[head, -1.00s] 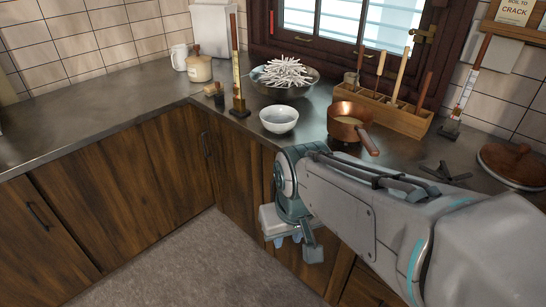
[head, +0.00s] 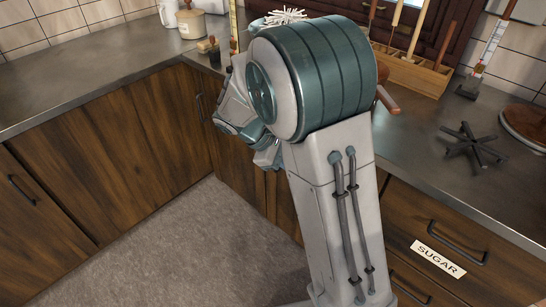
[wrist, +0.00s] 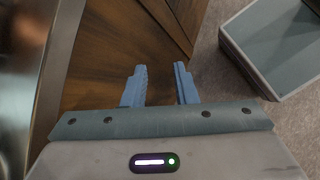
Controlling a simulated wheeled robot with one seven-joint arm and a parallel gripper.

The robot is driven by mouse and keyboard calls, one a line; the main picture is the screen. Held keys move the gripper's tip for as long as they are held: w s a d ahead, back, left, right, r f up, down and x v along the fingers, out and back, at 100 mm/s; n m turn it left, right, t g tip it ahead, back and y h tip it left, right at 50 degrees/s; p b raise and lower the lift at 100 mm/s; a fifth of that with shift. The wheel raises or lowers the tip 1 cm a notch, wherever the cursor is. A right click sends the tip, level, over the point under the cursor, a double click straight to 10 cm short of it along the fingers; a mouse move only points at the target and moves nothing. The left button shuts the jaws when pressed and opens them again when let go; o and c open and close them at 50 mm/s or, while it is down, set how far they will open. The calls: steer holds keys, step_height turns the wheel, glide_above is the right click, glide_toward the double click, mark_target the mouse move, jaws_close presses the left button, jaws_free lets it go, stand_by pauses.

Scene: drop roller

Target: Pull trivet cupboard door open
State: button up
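My gripper shows clearly in the wrist view (wrist: 160,87). Its two blue fingers are apart with nothing between them. Dark wooden cupboard fronts (wrist: 105,60) lie beyond them, and no handle shows there. In the head view my arm hides most of the gripper, near the corner cupboard door (head: 232,150). A dark upright handle (head: 200,106) shows just left of my arm. A left cupboard door (head: 45,225) has its own dark handle (head: 22,190). Both doors look shut. A black star-shaped trivet (head: 472,147) lies on the counter at right. No label marks which door is the trivet cupboard.
The dark counter (head: 85,95) runs along the left and right. A drawer labelled SUGAR (head: 437,258) is at lower right. A wooden tool rack (head: 410,72) stands at the back. The grey floor (head: 200,250) before the left cupboards is clear.

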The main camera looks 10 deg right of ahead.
steer(key=w+a+f+n+t+h+b, duration=0.35)
steer(key=w+a+f+n, duration=0.3)
steer(key=f, duration=0.25)
steer(key=w+a+f+n+t+h+b, duration=0.2)
steer(key=w+a+f+n+t+h, duration=0.35)
steer(key=w+a+f, duration=0.2)
steer(key=shift+y, duration=0.5)
steer(key=x, duration=0.9)
steer(key=f+b+x, duration=0.1)
steer(key=x, duration=0.4)
steer(key=shift+d, duration=0.35)
jaws_close()
